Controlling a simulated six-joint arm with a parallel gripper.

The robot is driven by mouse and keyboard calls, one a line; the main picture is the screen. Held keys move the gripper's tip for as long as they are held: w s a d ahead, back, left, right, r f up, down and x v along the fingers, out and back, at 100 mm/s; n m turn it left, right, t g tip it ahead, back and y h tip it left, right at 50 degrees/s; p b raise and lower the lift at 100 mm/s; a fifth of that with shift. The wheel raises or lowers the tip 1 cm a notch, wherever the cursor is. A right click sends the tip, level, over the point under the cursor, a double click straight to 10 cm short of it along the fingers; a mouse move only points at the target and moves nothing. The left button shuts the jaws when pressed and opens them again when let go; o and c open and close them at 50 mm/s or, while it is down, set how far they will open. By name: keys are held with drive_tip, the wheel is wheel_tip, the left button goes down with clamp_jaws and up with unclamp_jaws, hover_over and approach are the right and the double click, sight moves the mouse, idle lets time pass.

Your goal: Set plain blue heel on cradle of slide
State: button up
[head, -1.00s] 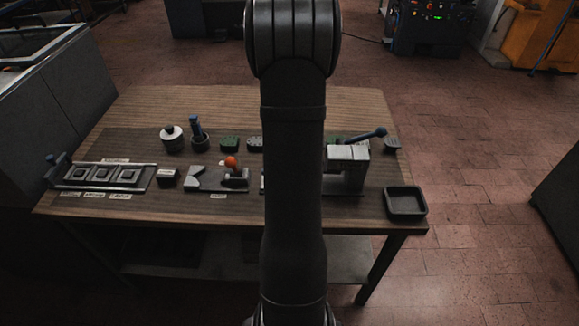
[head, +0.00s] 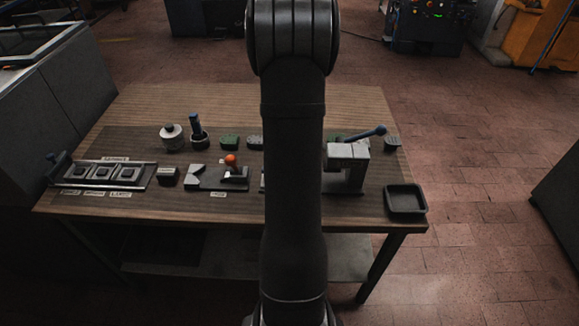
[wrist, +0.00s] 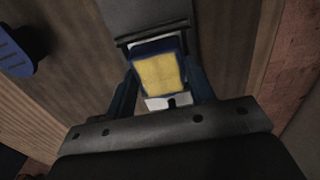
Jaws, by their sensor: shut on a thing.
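In the wrist view my gripper (wrist: 160,82) is shut on the blue heel (wrist: 158,75), with one finger on each side. The heel has dark blue sides, and a yellow face is turned to the camera. A pale plate with a dark slot (wrist: 168,103), seemingly part of the slide, shows behind and below the heel. I cannot tell whether the heel touches it. In the head view my arm hides the gripper, the heel and the slide. The grey press (head: 347,155) with its blue-tipped lever stands just right of my arm.
A dark tray (head: 405,199) sits at the table's right front corner. A fixture with three pads (head: 102,174) is at the left, and an orange-knobbed clamp (head: 231,160) is left of my arm. A round pot (head: 172,137), a blue-handled tool (head: 197,128) and a green block (head: 229,141) stand behind.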

drive_tip(key=o, duration=1.2)
drive_tip(key=shift+o, duration=0.2)
wheel_tip(320, 180, up, 17)
drive_tip(key=shift+r, duration=0.2)
drive_tip(key=shift+f, duration=0.1)
wheel_tip(320, 180, down, 17)
drive_tip(key=shift+f, duration=0.15)
